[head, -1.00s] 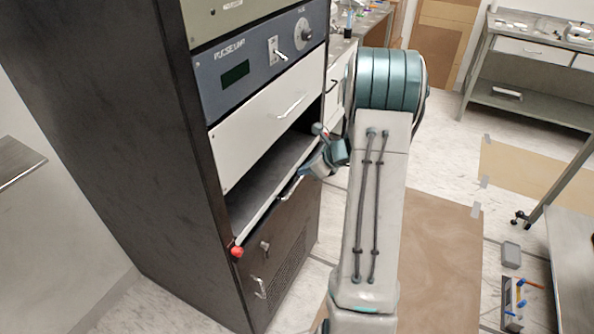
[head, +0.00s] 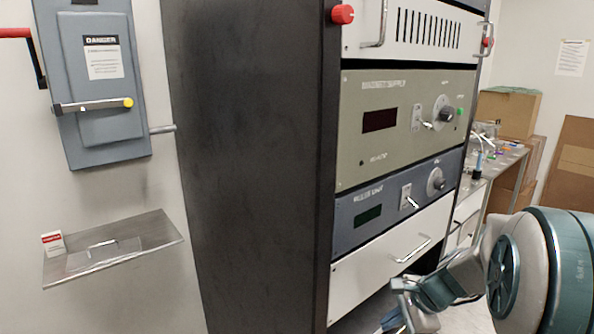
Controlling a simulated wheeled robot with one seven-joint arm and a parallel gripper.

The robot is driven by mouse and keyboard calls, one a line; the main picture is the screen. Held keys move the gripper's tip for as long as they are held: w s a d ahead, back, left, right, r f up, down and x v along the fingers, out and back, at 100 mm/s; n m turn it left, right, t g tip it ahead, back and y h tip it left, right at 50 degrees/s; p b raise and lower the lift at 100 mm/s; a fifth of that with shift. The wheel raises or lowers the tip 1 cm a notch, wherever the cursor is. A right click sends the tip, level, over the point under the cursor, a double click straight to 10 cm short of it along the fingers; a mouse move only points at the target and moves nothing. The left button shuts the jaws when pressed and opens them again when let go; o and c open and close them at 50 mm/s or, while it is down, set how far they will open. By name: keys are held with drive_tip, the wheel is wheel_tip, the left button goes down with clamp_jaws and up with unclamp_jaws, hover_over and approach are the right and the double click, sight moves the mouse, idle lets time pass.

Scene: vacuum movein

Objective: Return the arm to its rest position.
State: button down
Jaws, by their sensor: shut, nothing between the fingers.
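My arm (head: 560,270) fills the lower right corner, teal and grey, folded at a large round joint. My gripper (head: 405,308) is small and partly cut off at the bottom edge, in front of the lower part of the rack. It is shut and holds nothing. Its fingertips are hard to make out against the rack's dark opening.
A tall black rack (head: 255,160) stands close, with a green-grey magnet supply panel (head: 385,150), a blue pulse unit (head: 385,205) and a white drawer front (head: 385,265). Left, a wall box (head: 100,85) with a lever hangs above a metal shelf (head: 150,232). Cardboard boxes (head: 508,112) stand behind.

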drive_tip(key=s+a+r+n+h, duration=0.2)
drive_tip(key=s+n, duration=0.6)
drive_tip(key=s+a+r+n+h, duration=0.3)
drive_tip(key=s+n, duration=0.5)
drive_tip(key=shift+s+a+r+g, duration=0.2)
drive_tip(key=shift+s+g, duration=0.1)
drive_tip(key=shift+s, duration=0.1)
